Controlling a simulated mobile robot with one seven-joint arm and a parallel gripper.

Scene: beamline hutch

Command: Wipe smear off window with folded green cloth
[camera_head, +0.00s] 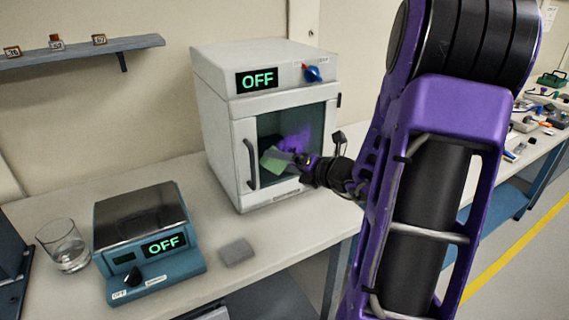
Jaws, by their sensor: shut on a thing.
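The window (270,128) is the dark glass pane in the door of a white cabinet on the bench. My gripper (290,161) is in front of the lower part of the window. It is shut on the folded green cloth (273,163), which is held at or against the glass; I cannot tell if it touches. A purple patch shows on the glass around my gripper; I cannot tell whether it is a smear or a reflection of my arm. My gripper and arm hide the lower right of the window.
The cabinet (222,125) has a door handle (251,164) left of the window and a blue knob (312,74) above. A teal hot plate (147,228), a glass (65,248) and a grey block (236,252) stand on the bench at left. Bench between block and cabinet is clear.

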